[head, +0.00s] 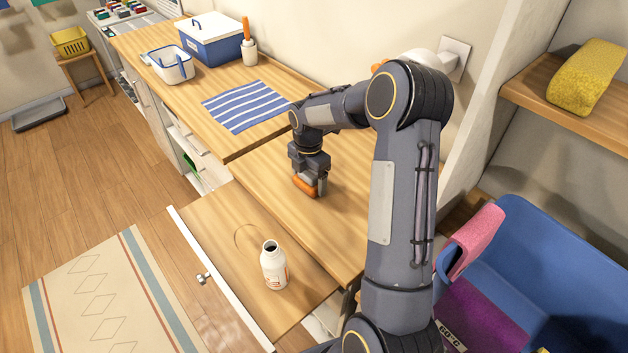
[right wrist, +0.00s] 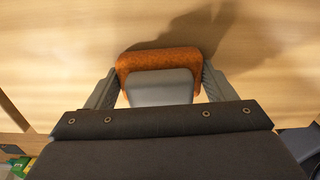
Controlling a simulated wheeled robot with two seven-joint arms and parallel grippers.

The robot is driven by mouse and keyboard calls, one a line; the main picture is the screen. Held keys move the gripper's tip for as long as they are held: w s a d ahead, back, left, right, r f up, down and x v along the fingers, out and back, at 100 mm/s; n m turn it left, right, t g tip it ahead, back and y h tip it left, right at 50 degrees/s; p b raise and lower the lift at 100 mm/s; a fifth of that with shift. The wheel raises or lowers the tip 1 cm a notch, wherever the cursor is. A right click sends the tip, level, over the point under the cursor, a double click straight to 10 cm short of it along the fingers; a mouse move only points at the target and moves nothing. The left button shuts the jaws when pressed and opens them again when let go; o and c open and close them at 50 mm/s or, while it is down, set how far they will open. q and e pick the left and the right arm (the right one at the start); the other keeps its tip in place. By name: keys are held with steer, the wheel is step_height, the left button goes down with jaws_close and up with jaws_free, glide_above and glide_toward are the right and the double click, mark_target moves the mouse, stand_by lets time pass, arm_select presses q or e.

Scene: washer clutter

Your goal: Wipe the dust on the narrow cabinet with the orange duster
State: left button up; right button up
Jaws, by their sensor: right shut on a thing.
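My right gripper (head: 311,184) is shut on the orange duster (head: 303,188), low over the wooden top of the narrow cabinet (head: 338,232). In the right wrist view, the duster (right wrist: 160,57) shows its orange edge around a grey block between the two fingers (right wrist: 160,88). Its underside is hidden, so I cannot tell whether it touches the top. I cannot make out dust clearly on the cabinet. My left gripper is not in view.
A pulled-out drawer (head: 205,222) with a white bottle (head: 273,268) juts out in front. A striped cloth (head: 246,106), a blue-white box (head: 212,42) and a white basket (head: 170,66) lie on the counter beyond. A blue bin (head: 560,262) stands at right.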

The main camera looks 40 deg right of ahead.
steer(key=shift+w+a+p, duration=0.2)
steer(key=shift+w+p, duration=0.35)
steer(key=shift+w, duration=1.5)
steer(key=shift+s, duration=0.1)
steer(key=shift+s+d, duration=0.1)
steer(key=shift+s, duration=0.15)
steer(key=shift+s+d+f+b, duration=0.1)
steer(key=shift+s+b, duration=0.35)
steer(key=shift+s, duration=0.75)
steer(key=shift+s+d+b, duration=0.2)
steer(key=shift+s+b, duration=0.15)
steer(key=shift+s, duration=2.15)
steer(key=shift+r, duration=0.25)
steer(key=shift+r+p, duration=2.35)
steer(key=shift+r, duration=0.55)
